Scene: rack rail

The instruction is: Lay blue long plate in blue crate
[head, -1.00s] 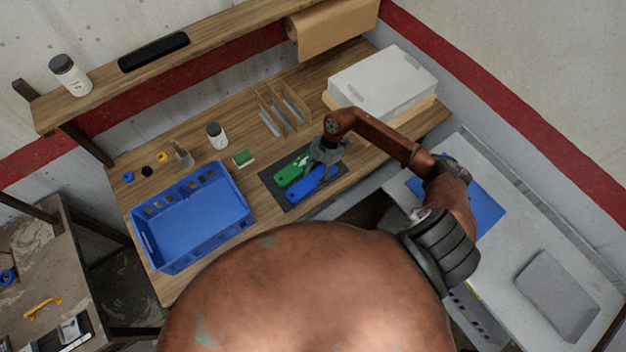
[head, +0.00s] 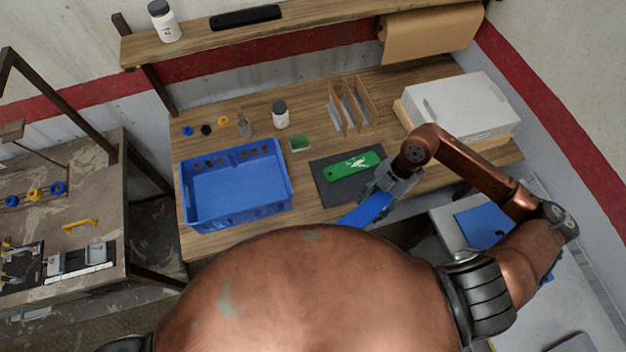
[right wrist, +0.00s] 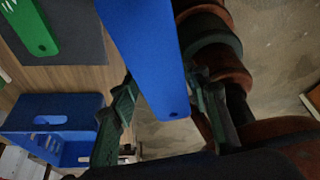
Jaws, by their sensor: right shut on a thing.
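The blue long plate (head: 367,209) is held in my right gripper (head: 388,188), off the mat and near the front edge of the table. In the right wrist view the plate (right wrist: 150,50) runs between the two fingers of the gripper (right wrist: 160,105). The blue crate (head: 238,215) stands on the table to the left of the gripper, and its floor looks empty. The crate also shows at the lower left of the right wrist view (right wrist: 50,112). My left gripper is not in view.
A green plate (head: 352,165) lies on the dark mat (head: 325,187). Behind are a green-topped block (head: 300,143), a white bottle (head: 280,115), a wooden divider (head: 352,110) and a large grey box (head: 462,105). A shelf (head: 300,25) runs above the table.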

